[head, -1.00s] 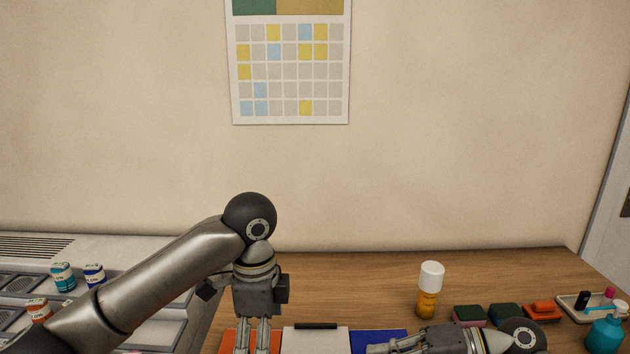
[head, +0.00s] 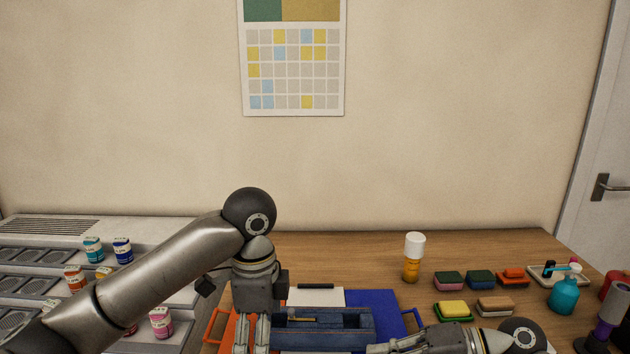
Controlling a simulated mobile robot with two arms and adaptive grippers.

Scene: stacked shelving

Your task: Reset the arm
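My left arm comes in from the left and bends down at its dark round joint. My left gripper (head: 252,335) points down over the orange tray (head: 222,328) at the left end of a blue toolbox (head: 345,328); its fingertips are cut off by the lower frame edge. My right gripper (head: 380,349) lies low at the bottom, its fingers pointing left near the blue tray's (head: 385,304) front. I cannot tell whether either gripper is open or holds anything.
A wooden table (head: 470,250) carries an orange bottle with a white cap (head: 413,258), several sponges (head: 449,281), a teal bottle (head: 564,296) and a small tray (head: 545,280). A grey shelf with small jars (head: 122,250) stands left. A wall is behind, with a door at right.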

